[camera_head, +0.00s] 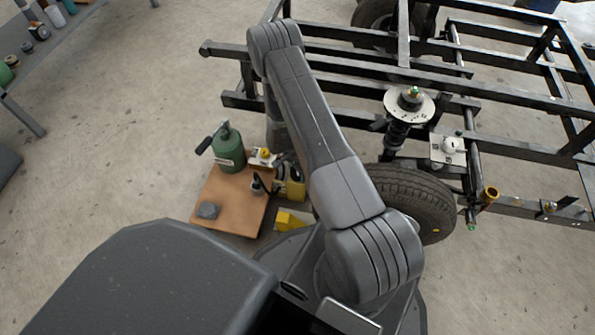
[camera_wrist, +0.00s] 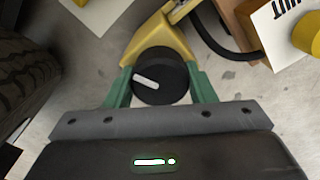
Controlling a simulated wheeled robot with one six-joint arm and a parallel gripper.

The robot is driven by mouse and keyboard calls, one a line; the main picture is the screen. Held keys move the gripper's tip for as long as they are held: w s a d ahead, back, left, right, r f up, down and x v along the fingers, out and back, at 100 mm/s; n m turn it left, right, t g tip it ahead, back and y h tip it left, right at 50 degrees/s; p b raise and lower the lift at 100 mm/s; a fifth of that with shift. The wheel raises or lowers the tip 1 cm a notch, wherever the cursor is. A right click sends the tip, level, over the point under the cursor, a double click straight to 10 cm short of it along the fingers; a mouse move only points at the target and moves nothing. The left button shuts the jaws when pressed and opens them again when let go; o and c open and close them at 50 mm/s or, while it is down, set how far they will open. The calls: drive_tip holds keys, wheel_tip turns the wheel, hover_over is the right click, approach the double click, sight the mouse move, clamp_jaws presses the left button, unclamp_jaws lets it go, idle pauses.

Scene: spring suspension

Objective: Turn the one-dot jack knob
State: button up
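A round black knob (camera_wrist: 160,76) with a white pointer bar sits on a yellow bracket (camera_wrist: 150,38) in the wrist view. The bar slants down to the right. My gripper (camera_wrist: 160,82) has its two green fingers on either side of the knob, close to its rim. I cannot tell whether they press on it. No dot mark is readable on the knob or bracket. In the head view, my arm hides part of the area around a yellow body (camera_head: 296,186) beside the brown board, and my fingertips are not clearly visible there.
A tyre (camera_head: 425,205) and black frame (camera_head: 340,60) stand to the right. A marked white plate (camera_wrist: 282,28) is at the wrist view's upper right.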

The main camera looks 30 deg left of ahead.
drive_tip(key=shift+m+b, duration=0.3)
drive_tip(key=shift+m, duration=0.1)
drive_tip(key=shift+c, duration=0.4)
drive_tip(key=m+b, duration=0.1)
drive_tip(key=m, duration=0.1)
drive_tip(key=shift+f+m+b, duration=0.1)
drive_tip(key=shift+m+b, duration=0.2)
drive_tip(key=shift+m, duration=0.1)
drive_tip(key=m+b, duration=0.1)
drive_tip(key=m, duration=0.3)
drive_tip(key=shift+m+b, duration=0.35)
drive_tip(key=shift+m, duration=0.35)
drive_tip(key=o, duration=1)
wheel_tip(320, 180, up, 14)
drive_tip(key=p, duration=0.4)
drive_tip(key=shift+p, duration=0.3)
